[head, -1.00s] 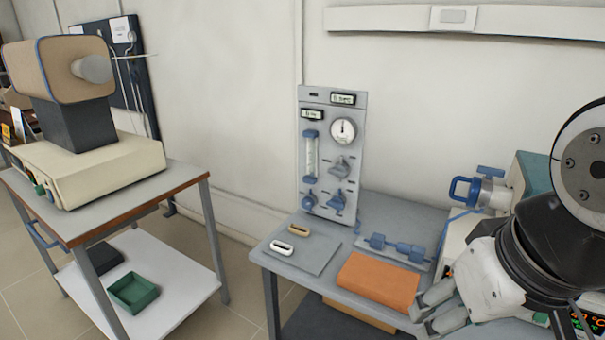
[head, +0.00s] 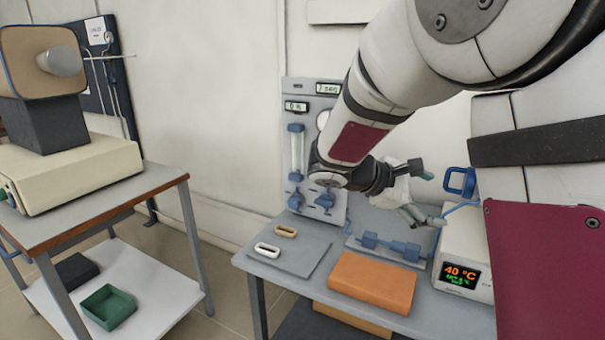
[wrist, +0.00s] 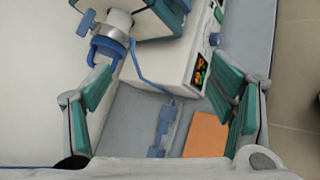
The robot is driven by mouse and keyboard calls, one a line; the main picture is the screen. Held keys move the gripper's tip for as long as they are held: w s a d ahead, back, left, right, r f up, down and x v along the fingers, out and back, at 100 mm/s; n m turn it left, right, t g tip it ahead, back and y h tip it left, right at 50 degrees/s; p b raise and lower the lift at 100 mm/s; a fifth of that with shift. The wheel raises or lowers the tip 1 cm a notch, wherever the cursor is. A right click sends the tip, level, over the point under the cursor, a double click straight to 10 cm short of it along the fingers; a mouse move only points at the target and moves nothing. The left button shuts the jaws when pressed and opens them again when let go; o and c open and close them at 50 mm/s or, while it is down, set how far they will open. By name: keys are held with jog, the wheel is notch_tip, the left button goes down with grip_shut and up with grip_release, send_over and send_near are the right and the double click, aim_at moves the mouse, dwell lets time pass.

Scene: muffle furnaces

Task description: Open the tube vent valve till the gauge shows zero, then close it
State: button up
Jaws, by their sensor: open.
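A grey upright gas panel (head: 287,170) stands at the back of the right bench. Its round gauge (head: 322,120) is mostly hidden behind my arm, so its needle cannot be read. Blue valve knobs (head: 325,199) sit low on the panel; I cannot tell which valve is the tube vent. A row of blue fittings (head: 390,246) lies on a grey plate, with a blue hose leading towards the furnace tube end. My gripper (head: 430,198) is open and empty, above the fittings near the blue handle (head: 460,182). In the wrist view, the handle (wrist: 106,48) is beside the left finger.
The furnace controller (head: 461,285) reads 40 °C at the right. An orange block (head: 372,281) lies at the bench front. A cart (head: 120,185) with another furnace stands left, beyond an open floor gap.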

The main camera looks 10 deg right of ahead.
jog(key=w+a+f+n+t+h+b, duration=0.1)
jog(key=w+a+f+n+t+h, duration=0.2)
jog(key=w, duration=0.5)
jog(key=w+a+f+n+t+h+b, duration=0.1)
jog(key=w+a+f+n+t, duration=0.2)
jog(key=w, duration=0.4)
jog(key=w+a+f+n+t+y+b, duration=0.1)
jog(key=w+a+f+n+t+y, duration=0.1)
jog(key=w+a+f+n+t, duration=0.35)
jog(key=w+a+f+n+t+y+b, duration=0.2)
jog(key=w+a+n+t, duration=0.35)
jog(key=a, duration=0.35)
jog(key=shift+n, duration=0.4)
jog(key=x, duration=1.3)
jog(key=shift+w+d+r+b, duration=0.1)
jog(key=shift+d+r+b, duration=0.05)
jog(key=shift+d+b, duration=0.25)
jog(key=shift+c, duration=0.6)
jog(key=c, duration=1)
